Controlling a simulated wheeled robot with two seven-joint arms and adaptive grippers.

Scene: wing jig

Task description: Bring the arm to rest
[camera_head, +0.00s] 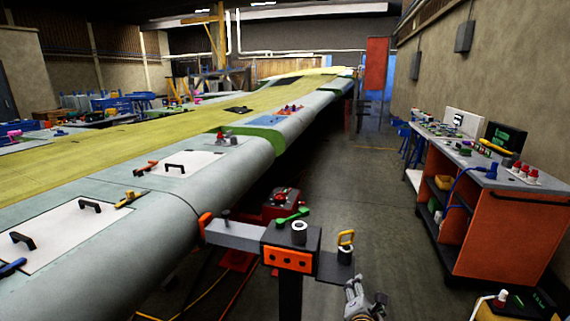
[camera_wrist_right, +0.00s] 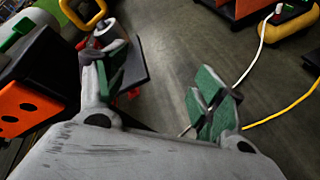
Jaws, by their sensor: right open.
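My right gripper (camera_head: 364,298) is at the bottom edge of the head view, right of centre, above the floor. In the right wrist view its two green-padded fingers (camera_wrist_right: 160,85) are spread apart with only grey floor between them, so it is open and empty. Just to the left stands a dark post with an orange-fronted holder (camera_head: 288,258), which also shows in the wrist view (camera_wrist_right: 30,90). The yellow-handled tool (camera_head: 346,240) stands on the holder's side shelf, apart from my gripper. My left gripper is not in view.
A long grey-green wing (camera_head: 215,175) fills the left, with white panels and black handles (camera_head: 70,225). An orange workbench (camera_head: 510,235) with tools stands at the right. A yellow-and-black case (camera_head: 515,305) is at the bottom right. The floor aisle (camera_head: 375,180) between is clear.

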